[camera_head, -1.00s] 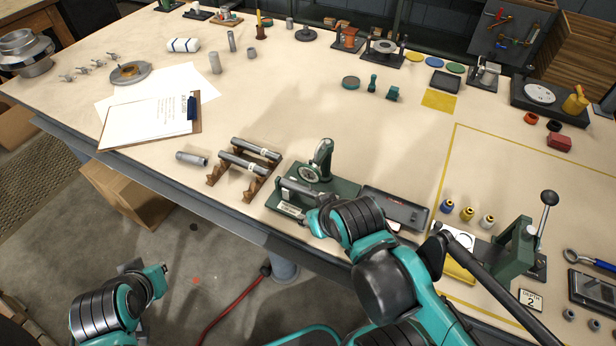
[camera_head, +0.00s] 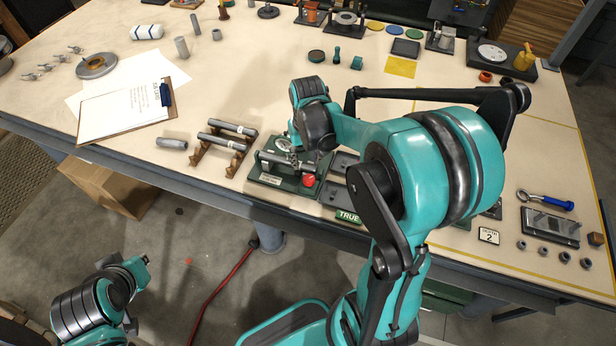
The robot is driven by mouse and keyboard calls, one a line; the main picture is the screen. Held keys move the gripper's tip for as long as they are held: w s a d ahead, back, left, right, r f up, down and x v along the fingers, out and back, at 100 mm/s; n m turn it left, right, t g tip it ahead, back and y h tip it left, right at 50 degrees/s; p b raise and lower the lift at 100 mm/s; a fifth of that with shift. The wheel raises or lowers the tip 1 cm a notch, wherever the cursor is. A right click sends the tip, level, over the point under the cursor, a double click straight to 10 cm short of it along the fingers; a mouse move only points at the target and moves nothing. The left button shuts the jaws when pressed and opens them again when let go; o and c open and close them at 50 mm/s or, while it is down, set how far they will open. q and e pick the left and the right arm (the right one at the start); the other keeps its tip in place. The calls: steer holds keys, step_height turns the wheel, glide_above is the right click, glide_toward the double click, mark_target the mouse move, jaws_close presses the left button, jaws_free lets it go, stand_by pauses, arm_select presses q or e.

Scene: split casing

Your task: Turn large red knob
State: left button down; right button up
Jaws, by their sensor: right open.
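The large red knob (camera_head: 308,180) is on the front right of a dark green fixture (camera_head: 272,180) near the table's front edge. A grey bar (camera_head: 275,161) lies across the fixture, and a round dial (camera_head: 283,144) shows behind it. My right gripper (camera_head: 293,156) is open and points down over the fixture, up and left of the knob. Its fingers are small and partly merge with the bar and dial, so I cannot tell whether they touch anything. The knob is outside the fingers.
A wooden rack (camera_head: 227,148) with grey bars stands left of the fixture, with a loose cylinder (camera_head: 172,143) beyond it. A dark tray (camera_head: 340,187) sits right beside the fixture, with a green "TRUE" label (camera_head: 348,216) in front. My right arm hides much of the table's right side.

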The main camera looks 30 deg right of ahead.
mark_target(309, 177)
steer(key=shift+w+d+f+g, duration=0.15)
steer(key=shift+d+f+g, duration=0.25)
steer(key=shift+f, duration=0.3)
steer(key=shift+d+f, duration=0.1)
steer(key=shift+f, duration=0.25)
step_height(309, 177, down, 7)
steer(key=shift+f+b, duration=0.15)
steer(key=shift+b, duration=1.05)
arm_select(q)
steer(key=shift+s+a+f, duration=0.1)
steer(key=shift+s+f, duration=0.05)
steer(key=shift+f, duration=0.4)
steer(key=shift+s+a+f, duration=0.1)
steer(key=shift+f, duration=0.4)
arm_select(e)
steer(key=c, duration=0.9)
